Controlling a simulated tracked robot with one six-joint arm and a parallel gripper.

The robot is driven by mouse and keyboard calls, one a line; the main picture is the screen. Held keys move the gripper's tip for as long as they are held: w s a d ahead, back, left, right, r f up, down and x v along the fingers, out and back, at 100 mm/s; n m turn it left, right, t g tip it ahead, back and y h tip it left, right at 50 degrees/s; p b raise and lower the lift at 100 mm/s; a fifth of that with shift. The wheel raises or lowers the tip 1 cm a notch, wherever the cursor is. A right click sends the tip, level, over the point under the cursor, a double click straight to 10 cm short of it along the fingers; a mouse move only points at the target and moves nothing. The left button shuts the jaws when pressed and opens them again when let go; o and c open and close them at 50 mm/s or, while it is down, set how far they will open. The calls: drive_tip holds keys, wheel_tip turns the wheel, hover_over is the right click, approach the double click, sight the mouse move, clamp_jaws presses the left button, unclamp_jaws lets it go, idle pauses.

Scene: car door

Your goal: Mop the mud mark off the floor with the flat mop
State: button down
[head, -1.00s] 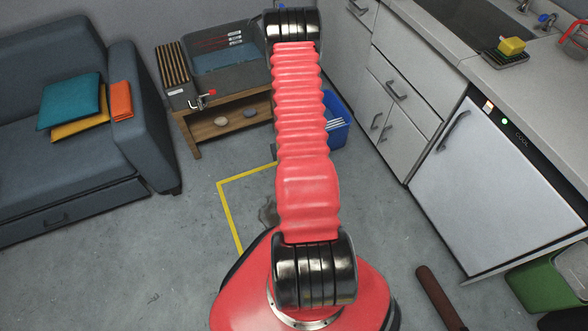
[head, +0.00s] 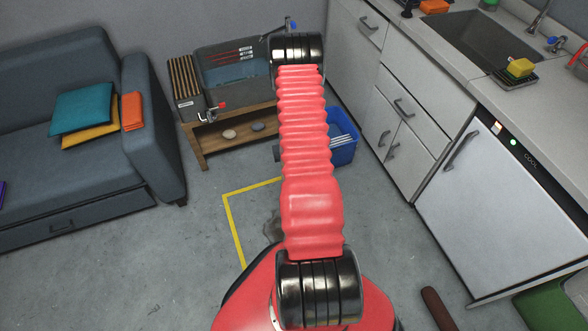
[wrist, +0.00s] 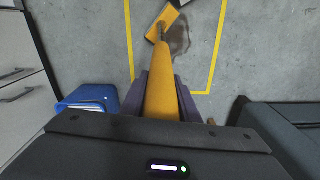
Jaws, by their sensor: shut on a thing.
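My gripper (wrist: 163,95) is shut on the yellow handle of the flat mop (wrist: 163,80), between its purple fingers in the wrist view. The handle runs away from me to the mop's flat yellow head (wrist: 162,22) at the top of that view. The head lies at the left edge of the dark mud mark (wrist: 180,40) and seems to overlap it. I cannot tell whether it presses on the floor. The mark also shows in the head view (head: 272,226), partly behind my red arm. My gripper and the mop are hidden there.
Yellow tape (head: 236,228) frames the floor around the mark. A blue bin (head: 345,150) stands by the white cabinets (head: 405,125). A grey sofa (head: 75,190) is on the left, a wooden bench (head: 205,145) at the back, a green bin (head: 545,308) at lower right.

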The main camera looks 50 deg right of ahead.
drive_tip(key=shift+s+a+f, duration=0.25)
drive_tip(key=shift+a+f, duration=0.1)
drive_tip(key=shift+f, duration=0.15)
drive_tip(key=w+d, duration=0.4)
drive_tip(key=w, duration=0.2)
drive_tip(key=shift+w, duration=0.35)
drive_tip(key=shift+w+r, duration=0.1)
drive_tip(key=w+a, duration=0.2)
drive_tip(key=w, duration=0.7)
drive_tip(key=shift+a+r, duration=0.3)
drive_tip(key=shift+a, duration=0.05)
drive_tip(key=shift+s, duration=0.1)
drive_tip(key=s+a, duration=0.5)
drive_tip(key=s, duration=0.3)
drive_tip(key=shift+s, duration=0.3)
idle(0.7)
drive_tip(key=shift+f, duration=0.1)
